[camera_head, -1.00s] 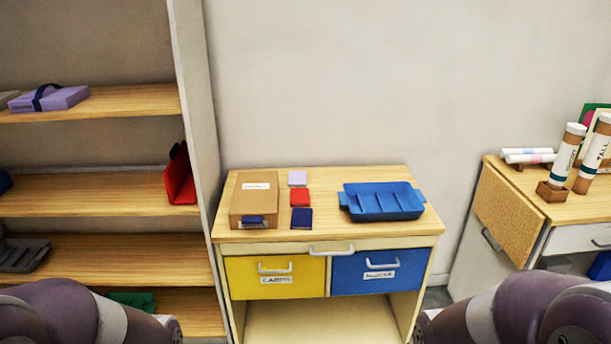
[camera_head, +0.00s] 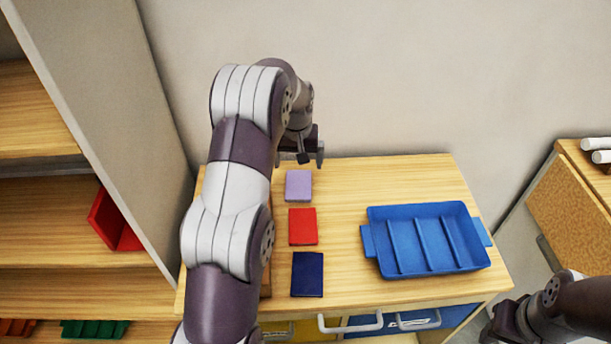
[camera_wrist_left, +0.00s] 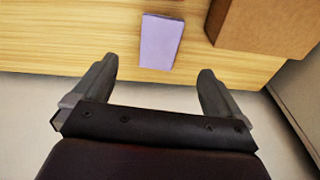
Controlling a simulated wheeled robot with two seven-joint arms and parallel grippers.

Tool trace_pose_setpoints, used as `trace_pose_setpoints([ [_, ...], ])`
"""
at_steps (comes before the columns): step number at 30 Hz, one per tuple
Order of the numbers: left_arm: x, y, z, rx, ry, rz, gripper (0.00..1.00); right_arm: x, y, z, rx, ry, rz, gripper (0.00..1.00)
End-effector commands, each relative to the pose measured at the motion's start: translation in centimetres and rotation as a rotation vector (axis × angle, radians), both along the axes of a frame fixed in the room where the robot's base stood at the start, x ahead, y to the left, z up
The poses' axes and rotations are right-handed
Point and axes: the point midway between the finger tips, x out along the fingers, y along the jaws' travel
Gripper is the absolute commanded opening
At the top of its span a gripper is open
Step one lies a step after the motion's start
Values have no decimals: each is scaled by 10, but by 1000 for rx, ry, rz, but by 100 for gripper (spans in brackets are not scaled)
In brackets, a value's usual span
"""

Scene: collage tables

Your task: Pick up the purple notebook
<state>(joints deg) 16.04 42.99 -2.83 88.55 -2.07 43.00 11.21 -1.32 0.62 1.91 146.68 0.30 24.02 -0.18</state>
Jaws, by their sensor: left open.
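The purple notebook (camera_head: 298,185) is a small light-purple rectangle lying flat at the back of the wooden table, behind a red notebook (camera_head: 303,227) and a dark blue one (camera_head: 307,274). In the left wrist view the purple notebook (camera_wrist_left: 160,42) lies beyond the fingertips, between their lines. My left gripper (camera_head: 308,158) is open and empty, above the table's back edge just behind the notebook. Its two spread fingers show in the left wrist view (camera_wrist_left: 157,78). My right arm is at the lower right of the head view; its fingers cannot be made out.
A blue divided tray (camera_head: 428,240) sits on the table's right half. A brown box (camera_wrist_left: 265,25) stands beside the purple notebook, mostly hidden by my left arm in the head view. A shelf unit (camera_head: 95,120) rises on the left, close to the table.

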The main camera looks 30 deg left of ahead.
Motion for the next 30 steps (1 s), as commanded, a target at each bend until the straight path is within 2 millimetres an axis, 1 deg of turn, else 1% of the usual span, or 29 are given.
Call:
trace_pose_setpoints([
  [1,5,8,-5,0,2,17,100,0,0,4,0,0,0,43],
  [3,9,12,-20,-1,5,25,100,0,0,7,0,0,0,43],
  [6,13,14,-43,0,3,24,100,0,0,12,0,0,0,43],
  [9,15,14,-63,1,2,24,100,0,0,16,0,0,0,43],
  [14,19,15,-80,1,0,23,100,0,0,21,0,0,0,43],
  [18,27,17,-103,0,1,22,100,0,0,35,0,0,0,43],
  [21,30,18,-119,1,-1,22,100,0,0,36,0,0,0,43],
  [24,31,18,-126,2,-4,22,100,0,0,37,0,0,0,43],
  [29,31,18,-127,2,-4,21,100,0,0,36,0,0,0,43],
  [30,31,18,-127,2,-4,21,90,0,0,36,0,0,0,43],
])
